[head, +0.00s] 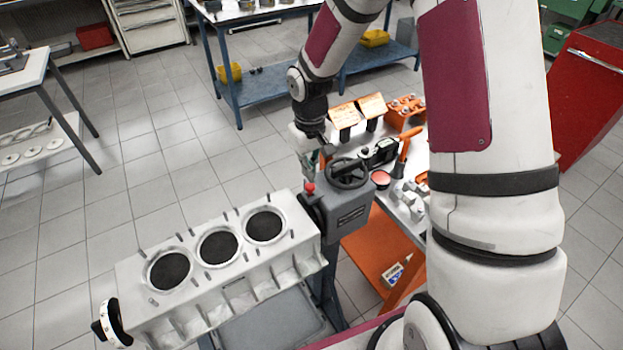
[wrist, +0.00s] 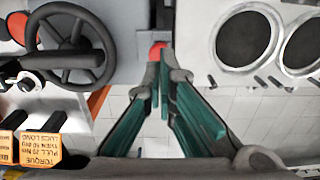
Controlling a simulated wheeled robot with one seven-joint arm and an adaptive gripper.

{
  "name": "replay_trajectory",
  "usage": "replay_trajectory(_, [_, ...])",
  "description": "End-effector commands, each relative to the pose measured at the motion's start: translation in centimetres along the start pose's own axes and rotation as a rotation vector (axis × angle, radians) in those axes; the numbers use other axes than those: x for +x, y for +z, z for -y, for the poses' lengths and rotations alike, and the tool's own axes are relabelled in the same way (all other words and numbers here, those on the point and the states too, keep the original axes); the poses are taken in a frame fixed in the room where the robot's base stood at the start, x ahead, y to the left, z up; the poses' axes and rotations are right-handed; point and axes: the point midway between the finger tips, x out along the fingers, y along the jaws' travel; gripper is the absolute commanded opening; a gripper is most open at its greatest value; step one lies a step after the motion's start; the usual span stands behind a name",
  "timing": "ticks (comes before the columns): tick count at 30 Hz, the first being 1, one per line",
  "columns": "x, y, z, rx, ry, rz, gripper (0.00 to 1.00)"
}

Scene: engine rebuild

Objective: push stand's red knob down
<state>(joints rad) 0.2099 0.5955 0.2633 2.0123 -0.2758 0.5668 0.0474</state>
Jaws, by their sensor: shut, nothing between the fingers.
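The red knob (head: 310,188) sits on top of the grey stand head (head: 343,208), at its left edge beside the engine block (head: 190,262). In the wrist view the red knob (wrist: 157,49) shows just beyond my fingertips, partly covered by them. My gripper (head: 309,177) is shut and empty, with green-padded fingers pointing down at the knob. The fingertips also show in the wrist view (wrist: 165,62). I cannot tell whether they touch the knob.
A black handwheel (head: 348,174) stands on the stand head, close to the right of my gripper. Behind it, a cart carries an orange block (head: 405,112) and orange signs (head: 357,109). The block's three-bore top lies left. Open tiled floor is further left.

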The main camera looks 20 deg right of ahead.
Motion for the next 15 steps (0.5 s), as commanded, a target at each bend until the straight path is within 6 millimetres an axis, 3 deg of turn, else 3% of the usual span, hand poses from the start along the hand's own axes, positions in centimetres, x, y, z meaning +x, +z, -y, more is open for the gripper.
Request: replay_trajectory(15, [-3.4,0.1,0.0,0.000,0.000,-0.001,0.00])
